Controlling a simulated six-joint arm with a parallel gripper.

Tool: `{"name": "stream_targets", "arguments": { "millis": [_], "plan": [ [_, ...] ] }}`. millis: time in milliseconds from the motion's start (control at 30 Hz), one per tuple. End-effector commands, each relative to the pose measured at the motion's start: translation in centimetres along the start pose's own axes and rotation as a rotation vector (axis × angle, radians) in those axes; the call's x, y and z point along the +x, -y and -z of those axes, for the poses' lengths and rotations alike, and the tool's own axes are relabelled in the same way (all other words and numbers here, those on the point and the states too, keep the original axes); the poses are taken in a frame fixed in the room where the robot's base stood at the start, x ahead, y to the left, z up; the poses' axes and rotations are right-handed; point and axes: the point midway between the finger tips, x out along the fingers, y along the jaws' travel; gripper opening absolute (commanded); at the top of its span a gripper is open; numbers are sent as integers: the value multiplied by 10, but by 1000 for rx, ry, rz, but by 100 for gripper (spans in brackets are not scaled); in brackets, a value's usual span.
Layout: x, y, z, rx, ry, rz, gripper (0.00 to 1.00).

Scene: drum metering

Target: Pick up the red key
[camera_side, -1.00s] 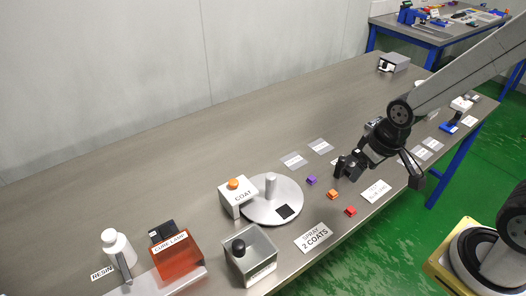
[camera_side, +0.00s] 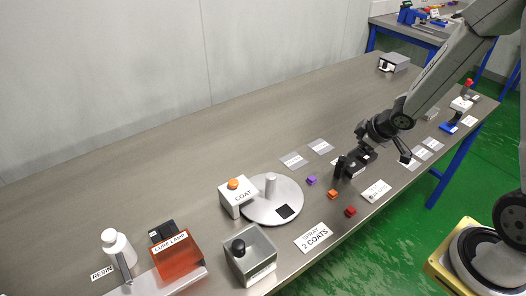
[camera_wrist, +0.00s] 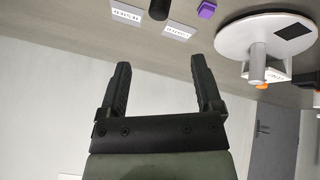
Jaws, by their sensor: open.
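The red key (camera_side: 350,211) is a small red block on the table near its front edge, right of the spray card. An orange key (camera_side: 333,194) and a purple key (camera_side: 311,180) lie behind it in a slanting row. My gripper (camera_side: 341,168) is above the table, behind and slightly right of the orange key, apart from the red key. In the wrist view my gripper (camera_wrist: 162,75) has its two fingers spread with nothing between them. The purple key (camera_wrist: 207,9) shows at the top of that view; the red key does not show there.
A round turntable (camera_side: 260,213) with a post stands left of the keys, beside the white COAT box (camera_side: 236,197). A clear box with a black knob (camera_side: 250,255) and an orange cure lamp (camera_side: 177,257) are further left. A white card (camera_side: 376,191) lies right of the keys.

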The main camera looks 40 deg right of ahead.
Motion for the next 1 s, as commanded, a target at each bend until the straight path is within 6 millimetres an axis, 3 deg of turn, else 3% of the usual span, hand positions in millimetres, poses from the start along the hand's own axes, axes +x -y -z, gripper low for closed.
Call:
{"name": "stream_targets", "arguments": {
  "millis": [233,500,767,1000],
  "plan": [
    [31,-14,-17,-149,-130,92,83],
    [52,-6,-47,-275,-293,262,83],
    [55,18,-87,-348,-471,476,83],
    [43,44,-124,-371,-625,668,83]
  ]
}}
